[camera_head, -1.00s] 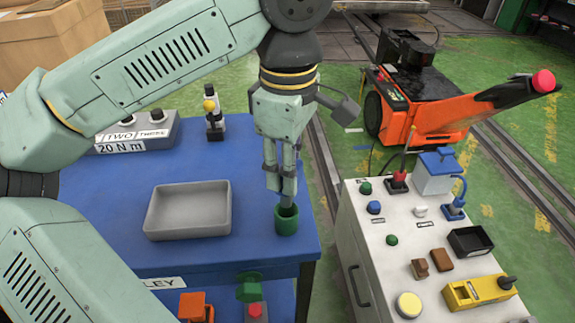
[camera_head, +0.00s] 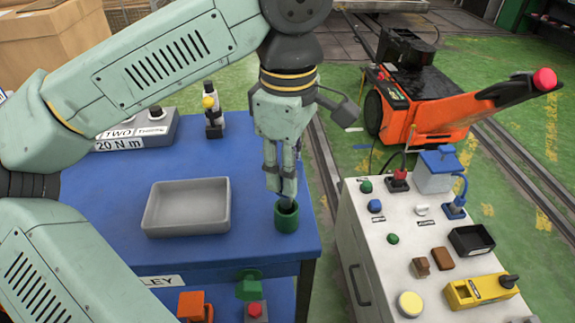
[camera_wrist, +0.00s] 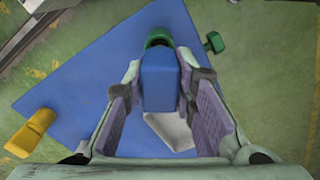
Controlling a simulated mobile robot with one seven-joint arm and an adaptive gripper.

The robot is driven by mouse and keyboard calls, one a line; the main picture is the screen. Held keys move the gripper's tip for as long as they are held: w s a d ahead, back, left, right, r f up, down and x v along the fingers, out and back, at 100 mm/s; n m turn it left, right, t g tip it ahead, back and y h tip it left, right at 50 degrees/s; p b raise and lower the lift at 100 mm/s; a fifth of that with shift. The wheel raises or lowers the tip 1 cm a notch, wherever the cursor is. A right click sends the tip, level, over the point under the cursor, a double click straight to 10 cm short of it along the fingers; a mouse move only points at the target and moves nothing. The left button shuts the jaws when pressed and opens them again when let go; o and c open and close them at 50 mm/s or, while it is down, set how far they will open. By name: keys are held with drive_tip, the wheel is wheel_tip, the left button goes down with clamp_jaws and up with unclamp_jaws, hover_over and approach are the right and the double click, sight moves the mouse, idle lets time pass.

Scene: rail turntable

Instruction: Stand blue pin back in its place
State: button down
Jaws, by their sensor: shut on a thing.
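In the wrist view the blue pin (camera_wrist: 159,80) shows as a blue block between my two finger pads, which are shut on it. In the head view my gripper (camera_head: 281,190) points down at the right part of the blue table, right over the green cup (camera_head: 287,219). A dark grey end below my fingertips reaches into the cup's mouth; the blue part of the pin is hidden there by the fingers. The cup also shows beyond the pin in the wrist view (camera_wrist: 158,38). I cannot tell how deep the pin sits.
A grey tray (camera_head: 187,230) lies on the blue table (camera_head: 110,222), left of the cup. A white cabinet (camera_head: 362,243) with several knobs and blocks stands to the right, across a gap.

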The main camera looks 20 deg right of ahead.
drive_tip(key=shift+f+b, duration=1.8)
drive_tip(key=shift+f, duration=0.5)
drive_tip(key=c, duration=1.2)
unclamp_jaws()
drive_tip(key=shift+c, duration=0.2)
wheel_tip(320, 180, up, 12)
drive_tip(key=shift+r, duration=0.1)
